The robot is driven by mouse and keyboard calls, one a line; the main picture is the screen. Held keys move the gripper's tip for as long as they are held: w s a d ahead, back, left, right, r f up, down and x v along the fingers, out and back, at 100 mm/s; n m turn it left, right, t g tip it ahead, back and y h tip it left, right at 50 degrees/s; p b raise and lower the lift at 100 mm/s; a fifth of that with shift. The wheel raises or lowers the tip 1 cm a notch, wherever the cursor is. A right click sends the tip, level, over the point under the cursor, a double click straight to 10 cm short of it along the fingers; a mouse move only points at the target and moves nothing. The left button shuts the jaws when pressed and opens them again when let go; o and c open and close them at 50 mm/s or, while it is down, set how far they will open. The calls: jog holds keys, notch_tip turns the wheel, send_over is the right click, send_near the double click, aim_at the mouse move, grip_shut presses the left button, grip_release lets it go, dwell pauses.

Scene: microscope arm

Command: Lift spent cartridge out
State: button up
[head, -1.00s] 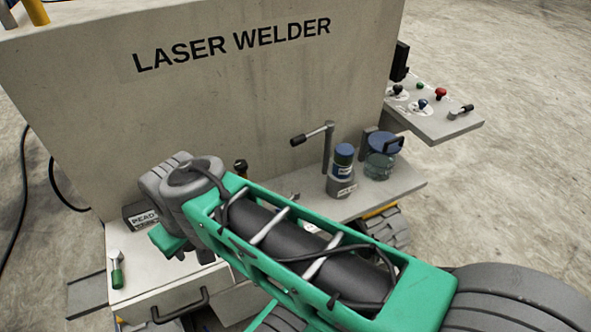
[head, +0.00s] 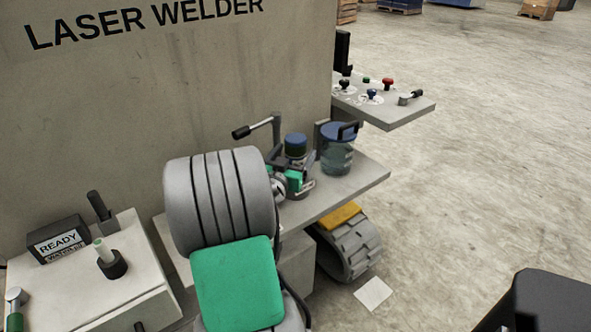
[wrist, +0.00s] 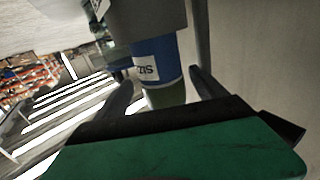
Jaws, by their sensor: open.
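The spent cartridge appears to be the blue-topped cylinder (head: 296,143) standing upright on the welder's side shelf, its lower part hidden by my gripper. In the wrist view, which looks upside down, its blue labelled band (wrist: 155,65) comes out of a grey holder (wrist: 150,14). My gripper (head: 294,182) is at the cylinder, low on its near side in the head view. In the wrist view its open fingers (wrist: 162,82) stand on either side of the cylinder, with a gap visible at the right finger. Contact at the left finger is unclear.
A lever on a post (head: 258,127) rises behind the cylinder. A blue-lidded clear jar (head: 337,158) stands close on its right. A knob panel (head: 390,105) juts out at the right. A READY box (head: 57,241) and a pale cylinder in a black cup (head: 109,260) are at the left.

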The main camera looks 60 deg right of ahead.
jog(key=d, duration=0.3)
jog(key=w+d, duration=0.1)
jog(key=d, duration=0.1)
jog(key=shift+f+p, duration=0.15)
jog(key=shift+p, duration=0.2)
jog(key=shift+c, duration=0.4)
grip_shut()
